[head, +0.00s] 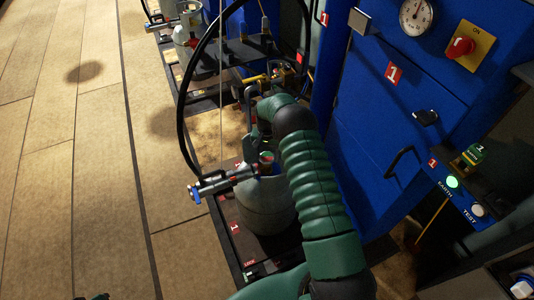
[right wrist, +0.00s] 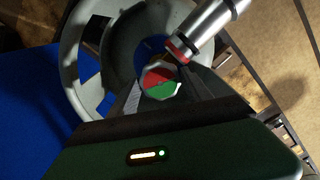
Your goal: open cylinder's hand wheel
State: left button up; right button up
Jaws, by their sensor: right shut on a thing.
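The grey gas cylinder (head: 264,212) stands upright on a dark platform beside the blue cabinet, partly behind my right arm. Its small red and green hand wheel (head: 266,158) is on top; in the right wrist view the hand wheel (right wrist: 160,81) shows a red half and a green half. My right gripper (right wrist: 160,88) is shut on the hand wheel, with a finger on each side. In the head view its fingers are largely hidden by my green sleeved arm. A small dark shape at the bottom left edge may be my left gripper (head: 95,297); its jaws cannot be made out.
A silver connector (head: 222,181) with a blue end sticks out left from the valve. A black hose (head: 181,110) loops above. A second cylinder (head: 187,35) stands farther back. The blue cabinet (head: 370,140), with a gauge and red switch, is close on the right. Floor at left is clear.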

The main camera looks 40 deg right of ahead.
jog(key=n, duration=0.2)
jog(key=n+p, duration=0.1)
jog(key=n, duration=0.2)
jog(key=shift+w+a+r+n, duration=0.1)
jog(key=shift+r+n, duration=0.05)
jog(key=shift+n, duration=0.15)
jog(key=n, duration=0.5)
jog(key=shift+n, duration=0.3)
jog(key=n, duration=0.5)
jog(key=shift+d+p, duration=0.3)
jog(key=n, duration=0.4)
jog(key=shift+d+n, duration=0.15)
jog(key=shift+n, duration=0.45)
jog(key=shift+d, duration=0.15)
jog(key=o, duration=1.1)
jog(key=shift+o, duration=1.3)
jog(key=shift+s, duration=0.2)
